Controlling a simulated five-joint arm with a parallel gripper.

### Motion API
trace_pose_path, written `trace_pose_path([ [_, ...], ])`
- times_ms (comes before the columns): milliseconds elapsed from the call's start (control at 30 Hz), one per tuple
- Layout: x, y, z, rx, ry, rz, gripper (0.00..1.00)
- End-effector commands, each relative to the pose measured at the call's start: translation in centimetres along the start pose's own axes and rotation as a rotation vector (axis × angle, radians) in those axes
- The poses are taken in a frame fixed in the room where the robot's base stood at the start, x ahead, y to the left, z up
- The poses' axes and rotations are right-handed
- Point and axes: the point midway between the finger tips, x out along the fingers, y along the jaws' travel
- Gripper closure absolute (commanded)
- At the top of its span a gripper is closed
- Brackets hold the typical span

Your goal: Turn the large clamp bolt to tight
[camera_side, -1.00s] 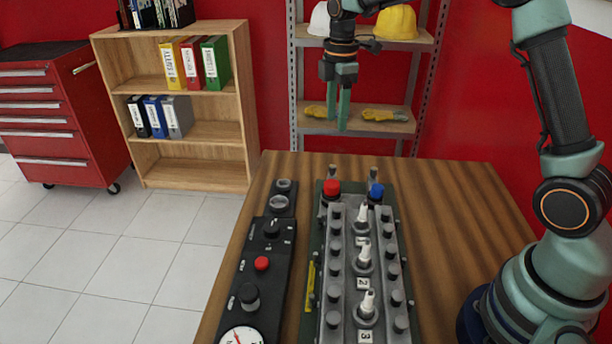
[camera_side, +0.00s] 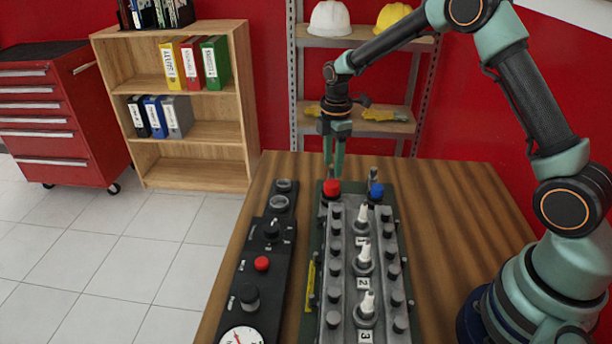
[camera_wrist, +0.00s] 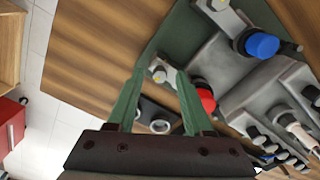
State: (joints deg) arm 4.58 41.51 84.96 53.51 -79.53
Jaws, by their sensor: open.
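The engine trainer (camera_side: 318,240) stands on the wooden table, with a red cap (camera_side: 332,188) and a blue cap (camera_side: 377,191) at its far end. My gripper (camera_side: 333,167) points down just behind the red cap, open. In the wrist view its two green fingers (camera_wrist: 161,74) lie on either side of a small grey bolt head (camera_wrist: 159,75), near the red cap (camera_wrist: 206,98). I cannot tell whether they touch it. Another bolt head (camera_wrist: 217,5) shows beyond the blue cap (camera_wrist: 262,46). I cannot tell which bolt is the large clamp bolt.
Three white-tipped plugs (camera_side: 363,255) stand along the trainer between rows of dark knobs. A black control panel (camera_side: 271,250) with knobs and a gauge (camera_side: 241,336) lies to its left. The table (camera_side: 450,200) is clear to the right. A shelf with helmets stands behind.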

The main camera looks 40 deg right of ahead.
Motion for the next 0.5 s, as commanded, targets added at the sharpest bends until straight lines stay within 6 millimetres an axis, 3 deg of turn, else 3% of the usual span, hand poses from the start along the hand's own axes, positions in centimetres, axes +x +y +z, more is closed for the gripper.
trace_pose_path([
  [300,0.29,-0.02,0.0,0.0,0.0,0.0,0.49],
  [367,0.28,-0.02,0.0,0.0,0.0,0.0,0.68],
  [433,0.27,-0.02,0.0,0.0,0.0,0.0,0.95],
  [500,0.26,-0.02,0.0,0.0,0.0,0.0,1.0],
])
